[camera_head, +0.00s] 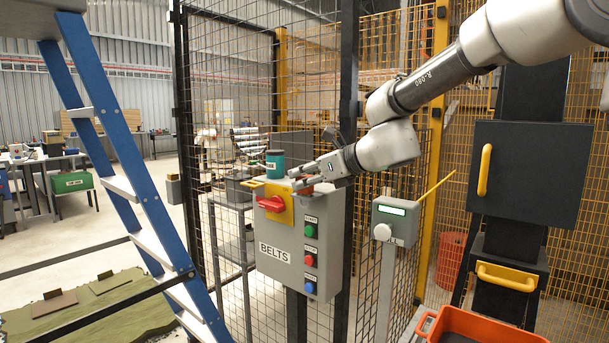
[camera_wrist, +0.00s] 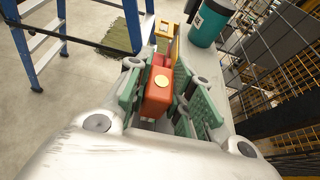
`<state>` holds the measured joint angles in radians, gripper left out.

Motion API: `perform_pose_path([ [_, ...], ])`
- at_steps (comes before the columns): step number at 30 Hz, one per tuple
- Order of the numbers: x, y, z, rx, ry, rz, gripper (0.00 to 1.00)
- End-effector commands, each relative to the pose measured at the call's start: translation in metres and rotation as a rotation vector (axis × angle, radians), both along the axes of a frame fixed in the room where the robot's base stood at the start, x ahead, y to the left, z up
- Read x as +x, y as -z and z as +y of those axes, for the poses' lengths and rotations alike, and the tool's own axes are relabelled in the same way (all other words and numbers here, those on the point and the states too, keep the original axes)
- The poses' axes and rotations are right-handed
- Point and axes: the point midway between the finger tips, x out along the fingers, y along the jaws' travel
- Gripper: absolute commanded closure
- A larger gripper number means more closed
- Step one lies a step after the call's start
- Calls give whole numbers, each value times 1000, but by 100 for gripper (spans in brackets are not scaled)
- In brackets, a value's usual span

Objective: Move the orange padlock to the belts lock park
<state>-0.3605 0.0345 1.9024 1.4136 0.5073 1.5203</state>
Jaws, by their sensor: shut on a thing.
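The orange padlock (camera_wrist: 158,92) sits between the green pads of my gripper (camera_wrist: 163,78) in the wrist view. Its round brass-coloured face points up at the camera. In the head view my gripper (camera_head: 303,178) is above the top of the grey BELTS box (camera_head: 285,237), and only a bit of orange (camera_head: 305,189) shows under the fingers. The box has a red rotary switch (camera_head: 271,204) on a yellow plate. A yellow tab (camera_head: 252,184) with an opening sticks out at the box's upper left. I cannot tell which part is the lock park.
A teal can (camera_head: 275,163) stands on the box top, close to my gripper. Mesh fencing (camera_head: 315,80) rises behind the box. A blue ladder (camera_head: 125,150) stands at left. A grey post unit (camera_head: 396,221) and an orange crate (camera_head: 480,326) are at right.

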Motion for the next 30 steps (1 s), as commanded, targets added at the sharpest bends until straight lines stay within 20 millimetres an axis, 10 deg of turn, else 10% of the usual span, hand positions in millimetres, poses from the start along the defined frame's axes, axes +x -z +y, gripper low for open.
perform_pose_path([
  [5, 0, 4, 0, 1, 1, 0, 100],
  [6, 0, 4, 0, 1, 1, -1, 74],
  [10, 0, 4, 0, 1, 1, -1, 52],
  [22, -4, 0, -6, 1, 2, -2, 52],
  [30, -35, -22, -46, 2, 3, -4, 52],
])
